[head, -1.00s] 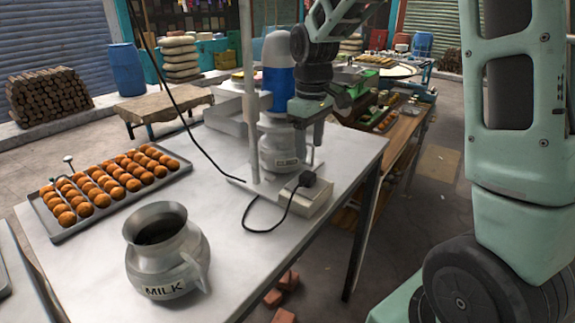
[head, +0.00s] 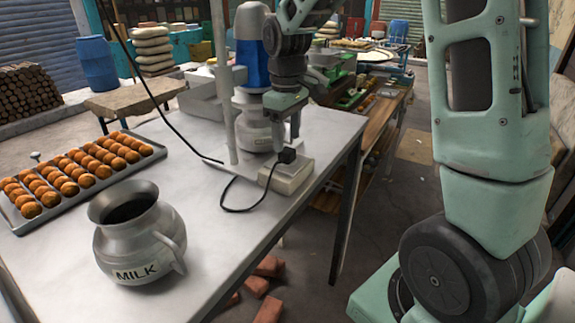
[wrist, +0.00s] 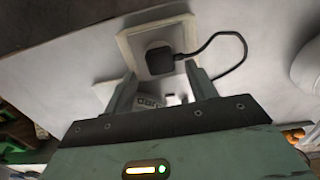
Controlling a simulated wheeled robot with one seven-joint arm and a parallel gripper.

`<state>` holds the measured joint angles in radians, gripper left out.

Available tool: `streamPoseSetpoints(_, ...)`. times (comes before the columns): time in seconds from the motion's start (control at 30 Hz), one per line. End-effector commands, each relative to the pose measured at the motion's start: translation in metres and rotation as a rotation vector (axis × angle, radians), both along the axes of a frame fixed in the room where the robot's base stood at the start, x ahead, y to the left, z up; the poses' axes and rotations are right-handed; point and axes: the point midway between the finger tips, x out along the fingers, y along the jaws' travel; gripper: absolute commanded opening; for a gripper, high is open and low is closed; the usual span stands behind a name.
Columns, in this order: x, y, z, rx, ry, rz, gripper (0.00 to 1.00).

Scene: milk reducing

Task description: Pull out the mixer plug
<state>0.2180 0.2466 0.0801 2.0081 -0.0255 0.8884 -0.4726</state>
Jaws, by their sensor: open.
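The black mixer plug (head: 287,156) sits on the pale socket box (head: 290,176) at the table's right edge, with its black cord looping left. In the wrist view the plug (wrist: 160,60) lies on the box (wrist: 128,42), just beyond and between the fingertips. My gripper (head: 286,138) points down close above the plug. In the wrist view my gripper (wrist: 160,80) is open, one finger to each side below the plug, holding nothing. The mixer (head: 252,70), with a blue body over a steel jar, stands behind the socket box.
A steel milk pot (head: 138,240) stands on the table's front left part. A tray (head: 82,198) of orange balls lies at the left. A thin upright pole (head: 222,80) stands left of the mixer. Bricks (head: 262,290) lie on the floor.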

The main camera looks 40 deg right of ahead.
Motion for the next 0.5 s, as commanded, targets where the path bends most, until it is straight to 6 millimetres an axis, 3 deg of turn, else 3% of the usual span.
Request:
streamPoseSetpoints(0.03,0.000,0.000,-0.013,0.001,0.001,0.000,0.56)
streamPoseSetpoints(0.2,0.000,0.000,-0.033,0.000,0.001,0.000,0.56)
streamPoseSetpoints(0.5,0.000,0.000,-0.042,0.000,0.000,0.000,0.56)
